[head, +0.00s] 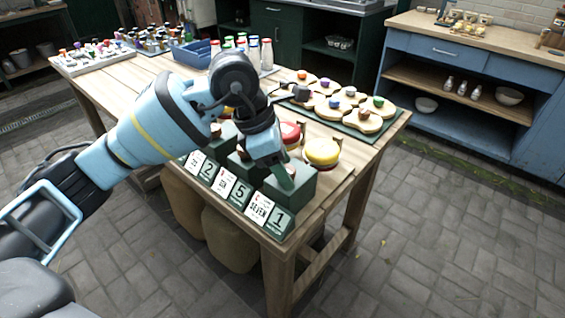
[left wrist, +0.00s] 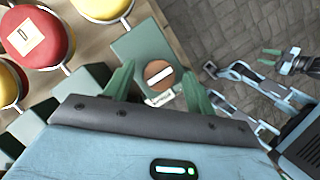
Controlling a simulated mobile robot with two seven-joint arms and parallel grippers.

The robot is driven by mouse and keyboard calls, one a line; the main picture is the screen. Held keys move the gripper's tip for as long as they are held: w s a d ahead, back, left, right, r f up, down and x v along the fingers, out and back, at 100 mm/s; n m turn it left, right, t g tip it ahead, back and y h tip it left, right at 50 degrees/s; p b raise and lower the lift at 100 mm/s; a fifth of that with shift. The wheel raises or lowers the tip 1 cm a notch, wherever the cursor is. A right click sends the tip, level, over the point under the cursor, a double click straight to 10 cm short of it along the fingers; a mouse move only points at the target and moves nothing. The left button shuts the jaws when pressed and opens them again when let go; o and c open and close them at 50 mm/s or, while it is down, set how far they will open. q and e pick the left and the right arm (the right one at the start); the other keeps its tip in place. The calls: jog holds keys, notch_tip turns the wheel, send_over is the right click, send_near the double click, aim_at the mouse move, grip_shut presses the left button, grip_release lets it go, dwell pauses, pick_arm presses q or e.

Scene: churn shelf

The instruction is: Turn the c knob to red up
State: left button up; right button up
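A round brown knob (left wrist: 159,75) with a white bar across its face sits on a green block (left wrist: 135,45) in the left wrist view. The bar is slightly tilted. My left gripper (left wrist: 158,88) is open, with one green finger on each side of the knob; contact cannot be told. In the head view my left gripper (head: 284,178) points down at the nearest green block (head: 300,187) of the row, largely covering its knob. I see no red mark on the knob and cannot read which letter it bears. My right gripper (left wrist: 270,57) shows small in the left wrist view, its green fingers apart.
Number cards (head: 240,193) line the front of the blocks. Red (head: 290,132) and yellow (head: 321,152) round buttons stand close behind. A tray of wooden pieces with coloured knobs (head: 350,105) lies beyond. The floor right of the table is clear.

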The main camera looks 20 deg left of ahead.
pick_arm(q)
jog(key=c, duration=0.9)
jog(key=shift+c, duration=0.2)
pick_arm(e)
jog(key=shift+w+r, duration=0.15)
